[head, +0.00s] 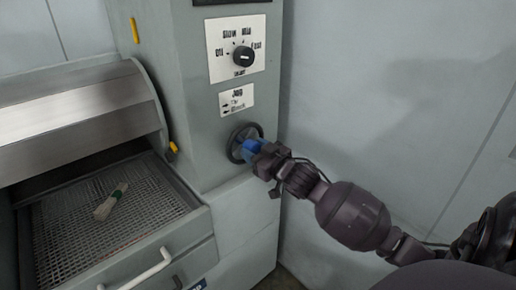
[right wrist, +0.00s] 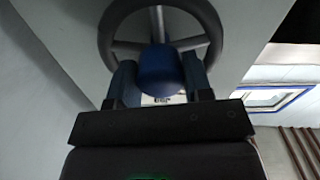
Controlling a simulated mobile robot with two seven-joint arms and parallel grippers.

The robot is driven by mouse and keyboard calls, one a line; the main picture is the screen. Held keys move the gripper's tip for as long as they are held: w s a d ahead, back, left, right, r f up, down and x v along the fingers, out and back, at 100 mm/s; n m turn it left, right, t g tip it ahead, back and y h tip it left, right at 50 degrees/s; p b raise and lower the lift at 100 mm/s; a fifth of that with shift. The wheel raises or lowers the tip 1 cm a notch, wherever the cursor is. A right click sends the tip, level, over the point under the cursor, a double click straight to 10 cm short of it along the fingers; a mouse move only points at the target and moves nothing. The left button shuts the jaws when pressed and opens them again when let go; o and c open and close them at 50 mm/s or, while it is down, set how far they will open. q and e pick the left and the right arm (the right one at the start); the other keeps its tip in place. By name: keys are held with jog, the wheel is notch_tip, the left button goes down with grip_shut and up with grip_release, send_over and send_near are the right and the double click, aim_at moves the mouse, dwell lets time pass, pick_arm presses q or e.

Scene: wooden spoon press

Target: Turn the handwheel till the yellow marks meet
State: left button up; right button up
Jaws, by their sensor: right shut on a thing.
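The dark handwheel (head: 236,141) is on the grey machine front, below the Jog label; its rim and spokes fill the top of the right wrist view (right wrist: 105,35). Its blue knob (head: 250,147) is between the fingers of my right gripper (head: 262,154). In the right wrist view the gripper (right wrist: 160,85) is shut on the blue knob (right wrist: 160,68), one finger on each side. One yellow mark (head: 135,31) is on the machine's upper panel. Another yellow mark (head: 173,147) is lower, by the curved hood's edge. The two marks are well apart. My left gripper is not in view.
A dial (head: 243,57) with speed words sits above the handwheel. At left are a curved metal hood (head: 75,110) and a mesh tray (head: 150,215) with a brush (head: 111,202) lying on it. A white handle (head: 135,272) sticks out below. A grey wall stands at right.

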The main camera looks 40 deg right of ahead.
jog(key=shift+r+n+p, duration=0.4)
jog(key=shift+n+p, duration=0.3)
jog(key=shift+n, duration=0.2)
jog(key=shift+n+p, duration=0.35)
jog(key=shift+n, duration=0.05)
jog(key=shift+f+n+p, duration=0.1)
jog(key=shift+n+p, duration=0.5)
jog(key=shift+n, duration=0.3)
jog(key=n+p, duration=0.2)
jog(key=n, duration=0.1)
jog(key=shift+n, duration=0.4)
jog(key=n+p, duration=0.1)
jog(key=n, duration=0.1)
jog(key=shift+f+n, duration=0.1)
jog(key=shift+n, duration=0.2)
jog(key=shift+f+n+p, duration=0.1)
jog(key=shift+n+p, duration=0.35)
jog(key=shift+n, duration=0.65)
jog(key=shift+d+n, duration=0.1)
jog(key=shift+n, duration=0.5)
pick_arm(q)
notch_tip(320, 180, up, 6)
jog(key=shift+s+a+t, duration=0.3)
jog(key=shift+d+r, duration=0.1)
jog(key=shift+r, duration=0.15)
pick_arm(e)
jog(key=shift+n, duration=0.3)
